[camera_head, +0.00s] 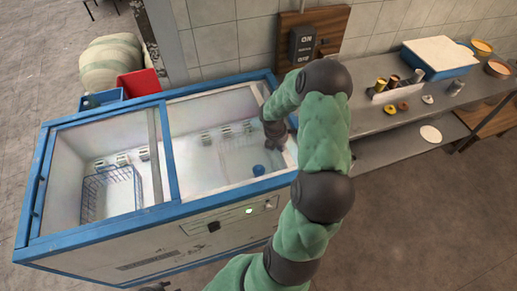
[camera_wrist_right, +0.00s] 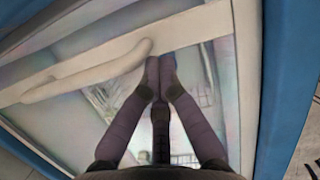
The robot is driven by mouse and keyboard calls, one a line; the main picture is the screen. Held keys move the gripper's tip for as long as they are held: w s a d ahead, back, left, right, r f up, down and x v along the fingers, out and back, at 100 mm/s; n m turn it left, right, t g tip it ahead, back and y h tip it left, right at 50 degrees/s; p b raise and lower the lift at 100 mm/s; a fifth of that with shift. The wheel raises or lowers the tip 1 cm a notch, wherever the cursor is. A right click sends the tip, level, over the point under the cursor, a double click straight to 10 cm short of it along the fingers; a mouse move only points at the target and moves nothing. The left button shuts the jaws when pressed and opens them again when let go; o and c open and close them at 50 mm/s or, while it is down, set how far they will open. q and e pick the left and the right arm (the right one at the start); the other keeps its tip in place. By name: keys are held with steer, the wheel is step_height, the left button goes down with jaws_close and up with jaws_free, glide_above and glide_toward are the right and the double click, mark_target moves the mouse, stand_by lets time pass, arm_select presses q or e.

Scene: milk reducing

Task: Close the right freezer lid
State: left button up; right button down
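The freezer (camera_head: 205,232) is a white chest with a blue frame and two glazed bays side by side. Its right bay (camera_head: 205,165) shows pale walls, small white items and a blue object through the top. I cannot tell from the head view how far the right lid covers it. In the right wrist view, a pale lid frame (camera_wrist_right: 236,90) borders glass, with a long pale handle (camera_wrist_right: 85,73) on it. My right gripper (camera_head: 274,136) is over the right end of the freezer. In the wrist view its fingertips (camera_wrist_right: 160,62) meet beside the handle's end, with nothing visible between them. A dark piece at the head view's bottom edge may be my left gripper (camera_head: 156,287).
The left bay holds a blue wire basket (camera_head: 110,192). A red crate (camera_head: 138,84) and sacks (camera_head: 110,60) stand behind the freezer. A grey counter (camera_head: 375,118) with rings, cups and a blue-white box (camera_head: 438,56) stands at right. The floor at lower right is clear.

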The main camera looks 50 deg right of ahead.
arm_select(q)
step_height(320, 180, up, 2)
steer(key=shift+p, duration=0.75)
arm_select(e)
steer(key=s+d, duration=0.3)
steer(key=d, duration=0.2)
steer(key=shift+d, duration=0.1)
